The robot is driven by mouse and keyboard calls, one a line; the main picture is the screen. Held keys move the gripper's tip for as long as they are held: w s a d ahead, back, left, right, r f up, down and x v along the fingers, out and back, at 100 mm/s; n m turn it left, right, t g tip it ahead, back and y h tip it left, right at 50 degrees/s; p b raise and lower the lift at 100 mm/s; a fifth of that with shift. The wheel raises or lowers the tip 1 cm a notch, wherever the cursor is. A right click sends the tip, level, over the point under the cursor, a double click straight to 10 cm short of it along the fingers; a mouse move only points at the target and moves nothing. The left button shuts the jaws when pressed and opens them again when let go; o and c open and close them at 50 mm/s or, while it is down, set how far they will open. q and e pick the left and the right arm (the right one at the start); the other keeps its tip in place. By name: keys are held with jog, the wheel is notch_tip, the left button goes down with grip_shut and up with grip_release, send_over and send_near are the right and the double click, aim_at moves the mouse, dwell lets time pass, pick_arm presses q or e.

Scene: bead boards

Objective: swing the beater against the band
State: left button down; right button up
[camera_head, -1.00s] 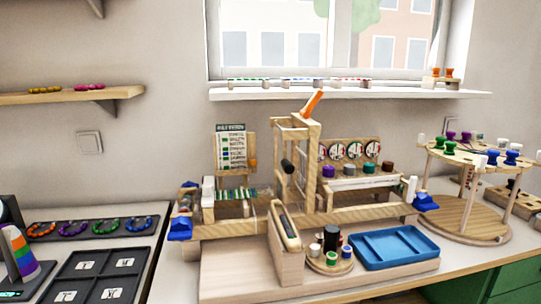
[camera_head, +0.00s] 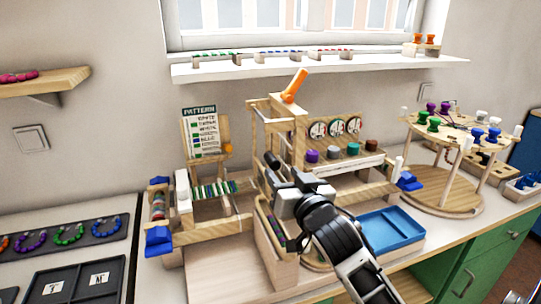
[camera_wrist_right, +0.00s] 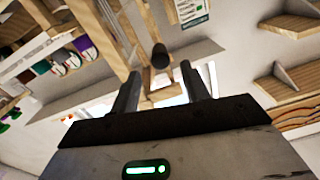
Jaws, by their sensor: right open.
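The wooden loom's beater (camera_head: 256,135) is an upright frame in the middle of the loom, with a dark round handle (camera_head: 272,160). The band (camera_head: 215,189), striped green and white, lies left of the beater, apart from it. My right gripper (camera_head: 287,177) is open and empty, just in front of the handle. In the right wrist view the dark handle (camera_wrist_right: 160,54) shows end-on between the two fingertips, slightly beyond them. My right gripper and forearm hide part of the loom's front. My left gripper is not in view.
An orange lever (camera_head: 295,85) tops the loom's post. A pattern card (camera_head: 200,130) stands behind the band. A blue tray (camera_head: 390,232) lies to the right of my arm, and a round wooden stand (camera_head: 445,190) is farther right. Dark trays (camera_head: 75,280) lie at left.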

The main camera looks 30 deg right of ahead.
aim_at(270, 160)
jog(key=w, duration=0.2)
jog(key=w+d, duration=0.1)
jog(key=w, duration=0.2)
jog(key=w+p, duration=0.1)
jog(key=w, duration=0.2)
jog(key=shift+d, duration=0.3)
jog(key=shift+c, duration=0.4)
grip_shut()
